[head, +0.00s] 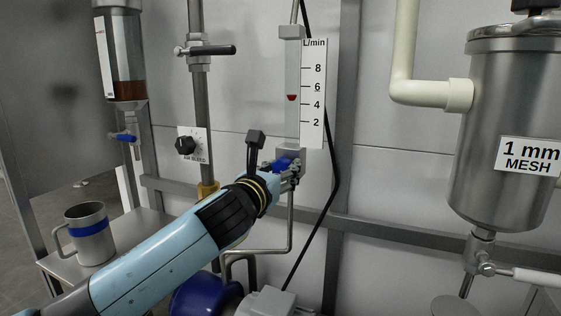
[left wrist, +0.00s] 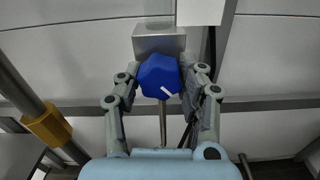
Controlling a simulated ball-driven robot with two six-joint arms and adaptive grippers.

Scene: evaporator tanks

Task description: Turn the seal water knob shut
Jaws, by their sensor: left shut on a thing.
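The seal water knob (head: 283,163) is blue and sits on the block at the foot of the flow meter (head: 292,75). The meter's red float (head: 291,97) stands between the 4 and 6 marks. In the left wrist view the knob (left wrist: 158,76) is faceted, with a white line on its face slanting down to the right. My left gripper (left wrist: 161,84) is shut on the knob, one finger on each side. In the head view this gripper (head: 284,171) partly hides the knob. My right gripper is not in view.
A black knob (head: 186,145) on a white plate and a black-handled valve (head: 212,50) are to the left. A steel mug (head: 90,232) stands on a shelf. A steel strainer (head: 510,130) labelled 1 mm mesh hangs at right. A black cable (head: 333,160) runs close right of the meter.

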